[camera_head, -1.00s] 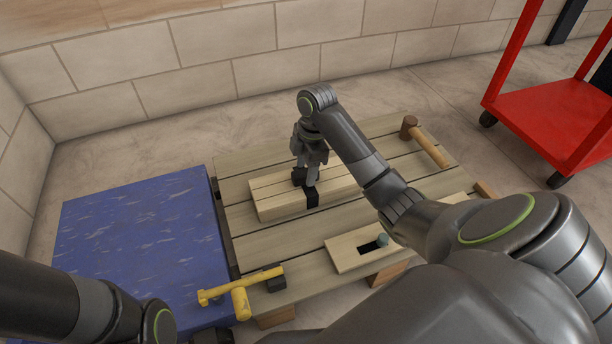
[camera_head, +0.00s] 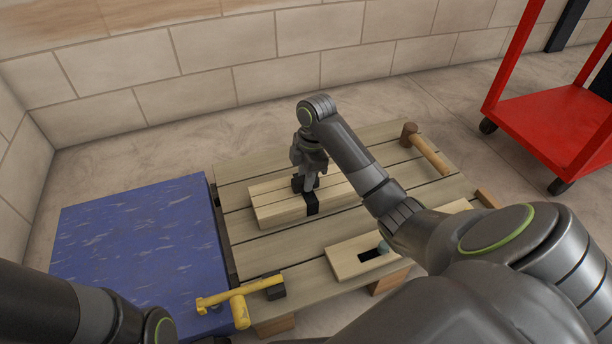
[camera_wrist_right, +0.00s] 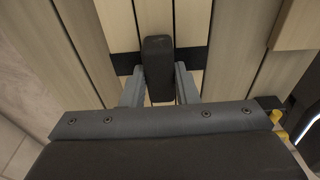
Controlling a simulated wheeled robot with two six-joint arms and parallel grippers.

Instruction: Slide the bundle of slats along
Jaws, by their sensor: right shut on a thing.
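The bundle of slats (camera_head: 272,209) lies flat on the grey planked platform, pale wood with a black strap (camera_head: 312,204) around it. My right gripper (camera_head: 307,188) is above the bundle at the strap. In the right wrist view its two fingers (camera_wrist_right: 160,88) are shut on a black handle (camera_wrist_right: 158,60) that stands up from the strap (camera_wrist_right: 190,58). The slats (camera_wrist_right: 190,22) run away beneath it. My right arm hides the right end of the bundle in the head view. My left arm shows at the lower left, its gripper outside the picture.
A blue mat (camera_head: 135,240) lies left. A red cart (camera_head: 550,120) stands at the right.

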